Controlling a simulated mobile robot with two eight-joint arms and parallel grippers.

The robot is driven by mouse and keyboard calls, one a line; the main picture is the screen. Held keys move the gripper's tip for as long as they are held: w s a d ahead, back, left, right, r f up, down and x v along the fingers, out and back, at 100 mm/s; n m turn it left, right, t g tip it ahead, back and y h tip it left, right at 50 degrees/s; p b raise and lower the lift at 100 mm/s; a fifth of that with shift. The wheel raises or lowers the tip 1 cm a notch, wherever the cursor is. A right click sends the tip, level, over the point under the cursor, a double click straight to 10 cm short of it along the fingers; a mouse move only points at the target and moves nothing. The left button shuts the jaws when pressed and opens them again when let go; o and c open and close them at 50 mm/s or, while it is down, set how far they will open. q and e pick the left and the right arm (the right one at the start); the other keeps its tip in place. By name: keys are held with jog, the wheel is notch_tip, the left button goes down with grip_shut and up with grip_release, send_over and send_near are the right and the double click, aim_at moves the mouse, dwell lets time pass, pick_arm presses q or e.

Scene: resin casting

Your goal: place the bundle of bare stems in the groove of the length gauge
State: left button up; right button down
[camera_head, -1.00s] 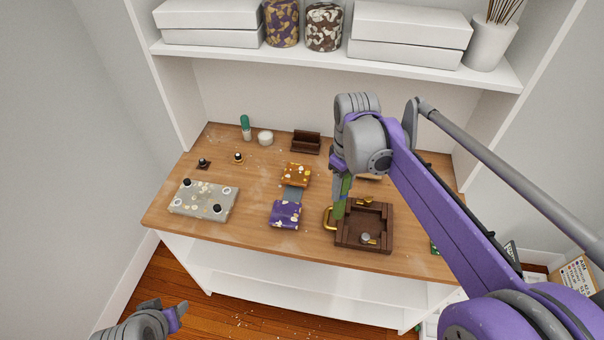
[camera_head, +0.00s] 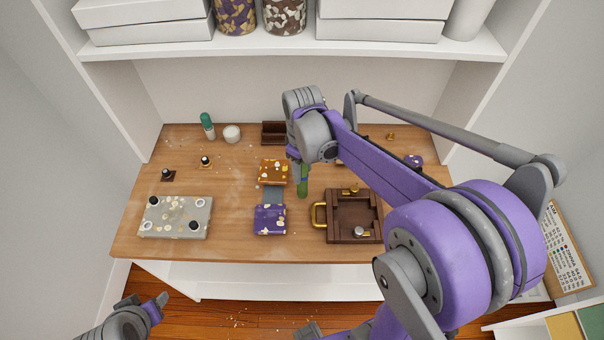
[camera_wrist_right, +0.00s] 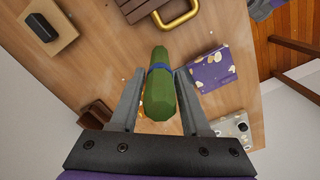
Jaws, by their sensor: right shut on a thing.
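The bundle of stems (camera_head: 303,183) is a green cylinder with a blue band, seen also in the right wrist view (camera_wrist_right: 161,85). My right gripper (camera_wrist_right: 159,80) is shut on it, one finger on each side. In the head view it hangs over the table between the orange-and-purple piece and the brown tray. A dark brown trough-like block (camera_head: 274,132) at the back of the table may be the length gauge; it shows at the left in the wrist view (camera_wrist_right: 96,113). My left gripper (camera_head: 157,302) is low in front of the table, its opening unclear.
A brown tray with a yellow handle (camera_head: 329,231) stands right of the bundle. An orange block (camera_head: 273,180) and purple block (camera_head: 269,221) lie left of it. A grey plate (camera_head: 150,229), white jar (camera_head: 232,133) and green-topped bottle (camera_head: 207,124) stand farther left. A shelf overhangs behind.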

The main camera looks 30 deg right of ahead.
aim_at(302, 188)
jog(key=shift+f, duration=1.25)
jog(key=shift+c, duration=1.8)
grip_release()
